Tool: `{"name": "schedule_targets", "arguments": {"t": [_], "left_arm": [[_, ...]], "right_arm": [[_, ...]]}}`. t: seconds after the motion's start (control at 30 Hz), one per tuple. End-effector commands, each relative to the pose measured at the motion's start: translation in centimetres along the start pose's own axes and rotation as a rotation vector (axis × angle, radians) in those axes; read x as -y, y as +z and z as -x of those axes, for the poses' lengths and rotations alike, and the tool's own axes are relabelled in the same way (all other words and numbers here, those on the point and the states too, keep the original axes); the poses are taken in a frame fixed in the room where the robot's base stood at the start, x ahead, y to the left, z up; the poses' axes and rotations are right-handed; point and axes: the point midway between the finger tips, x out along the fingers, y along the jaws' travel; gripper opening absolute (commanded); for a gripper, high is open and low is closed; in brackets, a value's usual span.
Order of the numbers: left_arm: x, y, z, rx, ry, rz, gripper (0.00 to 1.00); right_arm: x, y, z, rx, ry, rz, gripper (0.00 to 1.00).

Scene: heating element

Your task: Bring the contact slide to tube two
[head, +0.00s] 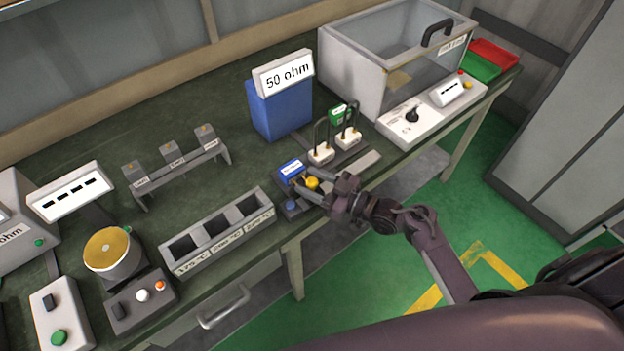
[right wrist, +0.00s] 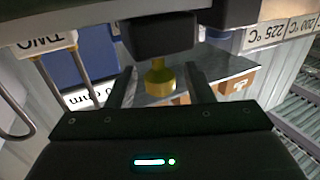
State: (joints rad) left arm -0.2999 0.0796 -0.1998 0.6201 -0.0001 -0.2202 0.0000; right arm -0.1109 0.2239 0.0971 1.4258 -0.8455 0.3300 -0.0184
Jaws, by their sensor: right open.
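The contact slide, with a yellow knob (head: 312,183) and a blue-labelled body (head: 291,168), sits near the bench's front edge, left of the tubes. My right gripper (head: 308,191) is at the knob, with its fingers open. In the right wrist view the yellow knob (right wrist: 160,80) hangs between the two fingers of that gripper (right wrist: 161,88), with gaps at both sides. A white block marked TWO (right wrist: 41,44) shows at upper left there. Two dark looped tubes on white blocks, a left one (head: 320,153) and a right one (head: 348,138), stand beyond; their labels are unreadable in the head view.
A blue box with a 50 ohm sign (head: 284,73) stands behind the slide. A compartment tray marked with temperatures (head: 222,236) lies left. A clear-sided enclosure (head: 385,55) and control panel (head: 415,120) are to the right.

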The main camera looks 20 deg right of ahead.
Motion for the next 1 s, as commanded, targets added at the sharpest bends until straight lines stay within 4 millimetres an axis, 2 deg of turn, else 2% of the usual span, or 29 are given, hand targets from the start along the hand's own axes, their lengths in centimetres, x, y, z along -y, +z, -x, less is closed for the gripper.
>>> {"name": "schedule_targets", "arguments": {"t": [0.27,0.6,0.83,0.93,1.0], "left_arm": [[0.0,0.0,0.0,0.000,0.000,0.000,0.36],[0.0,0.0,0.0,0.000,0.000,0.000,0.36],[0.0,0.0,-0.1,0.000,0.000,-0.001,0.36],[0.0,0.1,-0.9,0.000,0.000,-0.001,0.36],[0.0,0.1,-1.6,0.000,-0.001,-0.001,0.36]], "right_arm": [[0.0,0.1,-0.1,0.001,0.000,0.000,0.46],[0.0,0.1,-0.1,0.001,0.000,0.000,0.01],[-0.2,0.1,0.0,0.002,0.001,0.001,0.00],[-1.6,0.4,0.5,0.003,0.001,0.005,0.00],[-3.2,0.5,1.1,0.003,0.001,0.008,0.00]]}}
